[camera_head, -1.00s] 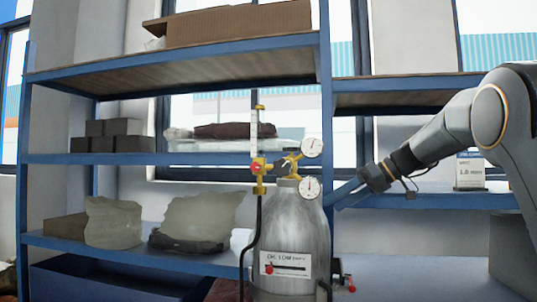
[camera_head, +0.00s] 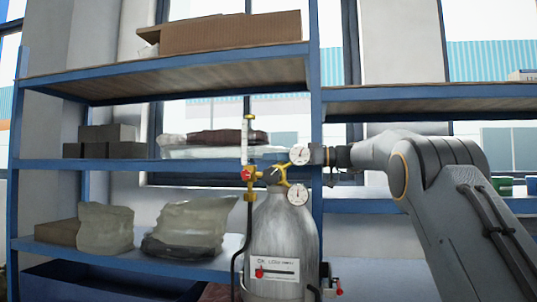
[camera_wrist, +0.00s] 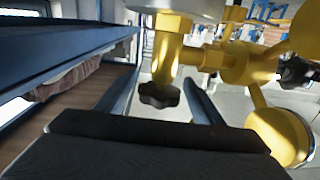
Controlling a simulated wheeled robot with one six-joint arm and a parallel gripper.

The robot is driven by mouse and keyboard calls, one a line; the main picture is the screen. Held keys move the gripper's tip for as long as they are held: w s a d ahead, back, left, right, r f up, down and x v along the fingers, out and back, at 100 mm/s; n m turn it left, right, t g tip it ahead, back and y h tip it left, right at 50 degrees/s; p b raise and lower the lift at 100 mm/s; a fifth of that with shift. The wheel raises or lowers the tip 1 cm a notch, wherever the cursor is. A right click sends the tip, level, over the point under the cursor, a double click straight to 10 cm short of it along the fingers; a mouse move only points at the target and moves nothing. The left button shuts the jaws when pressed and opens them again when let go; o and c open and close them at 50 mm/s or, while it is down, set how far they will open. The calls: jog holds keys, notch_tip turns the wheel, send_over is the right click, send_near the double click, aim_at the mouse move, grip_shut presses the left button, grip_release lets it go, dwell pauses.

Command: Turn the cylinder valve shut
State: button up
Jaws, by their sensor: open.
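The grey gas cylinder (camera_head: 277,232) stands upright in front of the shelves. On its top is a yellow brass valve and regulator (camera_head: 279,177) with two round white gauges. In the wrist view, a black lobed knob (camera_wrist: 159,95) hangs on a yellow stem (camera_wrist: 168,58) of the brass fittings. My gripper (camera_wrist: 163,88) is open, with one finger on each side of the knob in the picture; I cannot tell if they touch it. In the head view my gripper (camera_head: 322,155) is at the upper gauge (camera_head: 300,154), which partly hides its fingertips.
A flow tube (camera_head: 247,134) with a red knob (camera_head: 246,175) stands left of the regulator, and a black hose runs down from it. Blue shelves (camera_head: 190,167) with bags and boxes are behind. A second yellow-rimmed gauge (camera_wrist: 283,138) is close on the right in the wrist view.

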jog(key=shift+w+a, duration=0.1)
jog(key=shift+a, duration=0.95)
jog(key=c, duration=1)
jog(key=shift+f, duration=0.1)
jog(key=shift+c, duration=0.2)
jog(key=m+t+b, duration=0.1)
jog(key=b, duration=0.2)
jog(key=m+t+b, duration=0.1)
jog(key=t+b, duration=0.1)
jog(key=b, duration=0.2)
jog(key=shift+w+f+h, duration=0.1)
jog(key=shift+w+h, duration=0.3)
jog(key=m+t+b, duration=0.1)
jog(key=b, duration=0.2)
jog(key=m+t+h+b, duration=0.1)
jog(key=t+b, duration=0.1)
jog(key=b, duration=0.2)
jog(key=shift+w+d+b, duration=0.2)
jog(key=shift+w+b, duration=0.1)
jog(key=shift+w, duration=0.05)
jog(key=shift+r, duration=0.2)
jog(key=o, duration=1)
